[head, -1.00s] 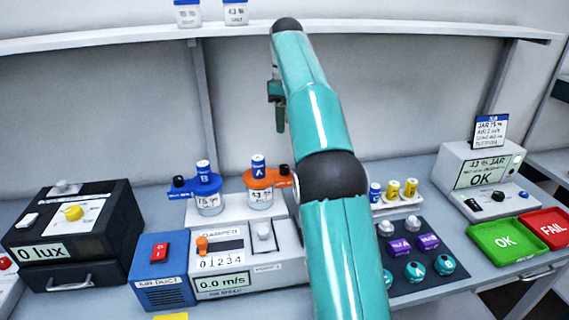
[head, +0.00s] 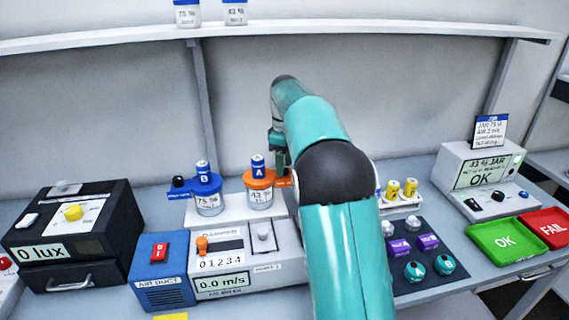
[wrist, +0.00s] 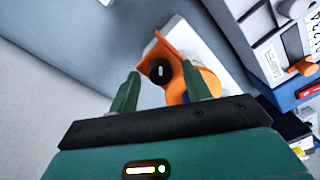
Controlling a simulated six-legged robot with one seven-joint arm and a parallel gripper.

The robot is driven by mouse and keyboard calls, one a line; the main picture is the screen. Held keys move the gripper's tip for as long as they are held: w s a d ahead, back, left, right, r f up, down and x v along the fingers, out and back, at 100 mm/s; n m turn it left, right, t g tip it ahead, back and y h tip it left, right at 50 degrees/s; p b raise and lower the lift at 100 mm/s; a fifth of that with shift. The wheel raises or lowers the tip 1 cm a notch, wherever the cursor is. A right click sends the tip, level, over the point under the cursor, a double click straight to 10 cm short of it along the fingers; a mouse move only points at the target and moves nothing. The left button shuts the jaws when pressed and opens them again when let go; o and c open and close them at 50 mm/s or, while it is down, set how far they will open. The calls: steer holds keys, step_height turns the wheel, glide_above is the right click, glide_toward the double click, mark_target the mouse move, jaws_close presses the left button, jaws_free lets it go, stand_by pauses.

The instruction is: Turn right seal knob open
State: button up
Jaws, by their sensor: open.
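The right jar (head: 260,199) has an orange lid (head: 256,180) with a blue part marked A on top. Its seal knob (wrist: 160,71) is a round black cap with a white mark on an orange arm of the lid, seen from above in the wrist view. My gripper (wrist: 160,72) is open, with a green fingertip on either side of the knob in that view. I cannot tell how far above the knob the fingertips are. In the head view my gripper (head: 280,158) hangs just right of the blue A part, and the knob is hidden.
The left jar (head: 209,203) with a blue lid and its own black knob stands close to the left. The air duct box (head: 220,265) stands in front. Yellow-capped vials (head: 402,188) are to the right. The shelf (head: 370,27) runs above.

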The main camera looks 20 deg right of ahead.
steer(key=shift+f, duration=0.25)
steer(key=shift+c, duration=0.2)
steer(key=c, duration=1)
steer(key=shift+o, duration=0.3)
